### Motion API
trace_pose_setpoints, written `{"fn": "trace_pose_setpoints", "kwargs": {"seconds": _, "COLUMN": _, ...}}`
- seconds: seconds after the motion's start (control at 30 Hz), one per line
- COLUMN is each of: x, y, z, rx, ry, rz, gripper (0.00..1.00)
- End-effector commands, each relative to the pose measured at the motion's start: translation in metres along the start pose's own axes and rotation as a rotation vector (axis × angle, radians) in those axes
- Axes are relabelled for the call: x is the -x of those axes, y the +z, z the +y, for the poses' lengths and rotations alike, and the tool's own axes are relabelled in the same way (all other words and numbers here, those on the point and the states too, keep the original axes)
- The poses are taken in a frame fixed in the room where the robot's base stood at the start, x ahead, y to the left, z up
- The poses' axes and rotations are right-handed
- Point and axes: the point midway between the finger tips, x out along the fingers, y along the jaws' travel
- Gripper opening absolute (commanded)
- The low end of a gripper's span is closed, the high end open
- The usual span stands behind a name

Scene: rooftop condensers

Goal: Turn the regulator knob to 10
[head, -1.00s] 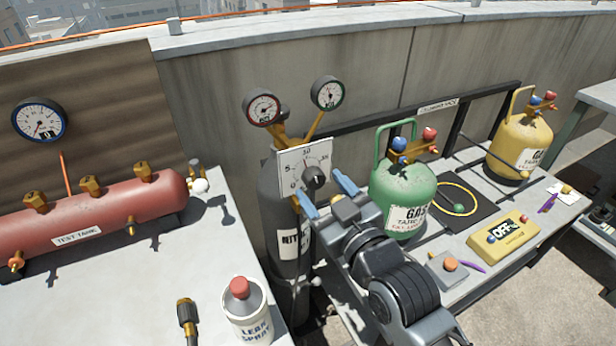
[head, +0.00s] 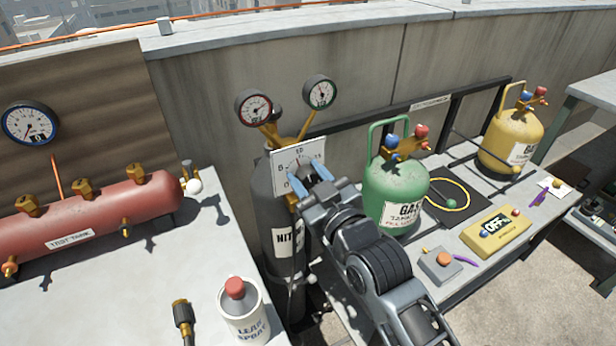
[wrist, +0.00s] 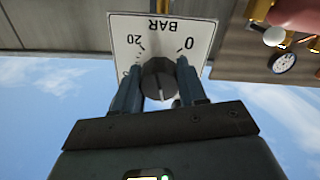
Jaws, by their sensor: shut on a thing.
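The regulator's white dial plate (head: 313,151) sits on top of the dark nitrogen cylinder (head: 270,205), with 5 and 10 readable in the head view. My gripper (head: 307,180) reaches it from the lower right and covers most of the knob. In the wrist view the plate (wrist: 205,28) is upside down, with BAR, 0 and 20 readable. The dark round knob (wrist: 157,77) lies between the fingers of my gripper (wrist: 157,88), which are shut on it. A pale line on the knob runs toward the side opposite BAR; the number there is hidden.
Two gauges (head: 254,106) (head: 319,91) stand above the plate. A green gas tank (head: 395,190) is close to the right of my arm. A red test tank (head: 90,215) and a leak spray bottle (head: 243,315) stand on the left table. A yellow tank (head: 513,140) is farther right.

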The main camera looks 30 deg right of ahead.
Motion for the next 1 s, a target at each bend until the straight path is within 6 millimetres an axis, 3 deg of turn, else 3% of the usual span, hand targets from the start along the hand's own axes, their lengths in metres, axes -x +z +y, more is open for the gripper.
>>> {"fn": "trace_pose_setpoints", "kwargs": {"seconds": 0.2, "x": 0.0001, "y": -0.0003, "z": -0.0001, "rx": 0.0, "ry": 0.0, "rz": 0.001, "gripper": 0.11}}
{"fn": "trace_pose_setpoints", "kwargs": {"seconds": 0.63, "x": 0.0, "y": -0.0015, "z": 0.0005, "rx": -0.238, "ry": -0.001, "rz": 0.001, "gripper": 0.11}}
{"fn": "trace_pose_setpoints", "kwargs": {"seconds": 0.97, "x": -0.0001, "y": -0.0012, "z": 0.0003, "rx": -0.256, "ry": -0.001, "rz": 0.003, "gripper": 0.11}}
{"fn": "trace_pose_setpoints", "kwargs": {"seconds": 1.0, "x": -0.0001, "y": -0.0012, "z": 0.0003, "rx": -0.256, "ry": -0.001, "rz": 0.003, "gripper": 0.45}}
